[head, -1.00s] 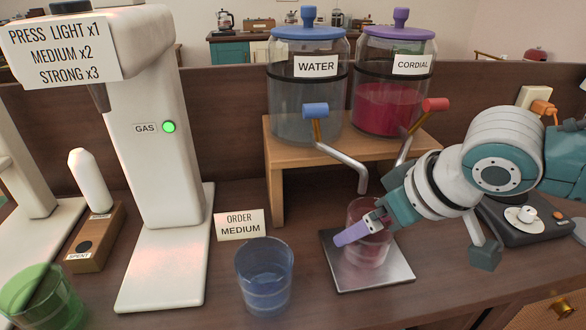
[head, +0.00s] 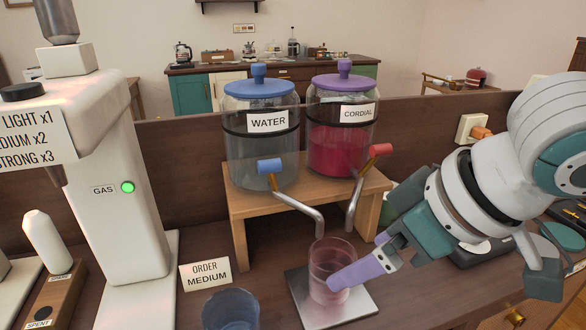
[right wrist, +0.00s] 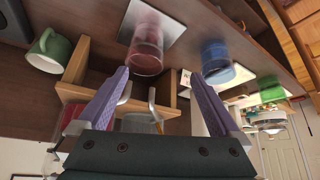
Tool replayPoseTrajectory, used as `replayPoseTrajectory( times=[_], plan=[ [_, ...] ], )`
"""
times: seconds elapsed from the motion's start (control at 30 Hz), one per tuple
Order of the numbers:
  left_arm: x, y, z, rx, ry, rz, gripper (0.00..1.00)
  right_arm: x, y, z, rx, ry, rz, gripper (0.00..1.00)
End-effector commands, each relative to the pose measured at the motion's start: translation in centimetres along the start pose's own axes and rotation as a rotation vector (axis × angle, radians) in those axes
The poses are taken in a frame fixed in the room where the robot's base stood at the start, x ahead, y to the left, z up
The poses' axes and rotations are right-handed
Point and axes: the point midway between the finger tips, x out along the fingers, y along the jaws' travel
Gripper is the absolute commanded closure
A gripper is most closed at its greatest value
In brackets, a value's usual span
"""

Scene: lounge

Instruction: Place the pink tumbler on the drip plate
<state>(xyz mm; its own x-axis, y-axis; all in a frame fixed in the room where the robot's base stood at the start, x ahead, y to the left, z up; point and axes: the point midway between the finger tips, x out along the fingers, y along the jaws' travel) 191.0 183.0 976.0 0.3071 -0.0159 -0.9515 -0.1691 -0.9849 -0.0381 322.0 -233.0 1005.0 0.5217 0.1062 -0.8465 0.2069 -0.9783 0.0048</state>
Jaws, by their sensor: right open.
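The pink tumbler (head: 331,262) is clear pink and stands upright on the square metal drip plate (head: 360,309), below the dispenser spouts. Both also show in the right wrist view, the tumbler (right wrist: 147,56) near the top and the plate (right wrist: 170,24) under it. My right gripper (head: 358,260) is open, with purple fingers. In the head view one finger overlaps the tumbler's lower side. In the right wrist view the open jaws (right wrist: 160,92) are empty and the tumbler is beyond the fingertips. My left gripper is not in view.
Water (head: 262,150) and cordial (head: 342,145) jars stand on a wooden stand (head: 240,203) with spouts reaching forward. A blue tumbler (head: 231,312), an order card (head: 206,274) and a white machine (head: 110,190) are to the left. A green mug (right wrist: 46,52) shows in the wrist view.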

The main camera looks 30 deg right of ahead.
Motion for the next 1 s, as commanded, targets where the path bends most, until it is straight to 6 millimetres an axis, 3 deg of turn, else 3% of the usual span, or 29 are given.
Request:
replayPoseTrajectory(
  times=[0.1, 0.2, 0.5, 1.0],
  plan=[
    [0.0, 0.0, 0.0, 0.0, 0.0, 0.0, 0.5, 0.0, -4.4, 2.4, -0.03, -0.02, -0.044, 0.0],
    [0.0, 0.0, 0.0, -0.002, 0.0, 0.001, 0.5, -0.7, -6.5, 4.7, -0.036, -0.056, -0.036, 0.0],
    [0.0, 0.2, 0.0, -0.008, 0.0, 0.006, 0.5, -3.6, -7.5, 11.0, 0.023, -0.231, 0.039, 0.0],
    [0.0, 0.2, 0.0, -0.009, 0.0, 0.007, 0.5, -3.9, -7.5, 11.6, 0.025, -0.253, 0.046, 0.0]
  ],
)
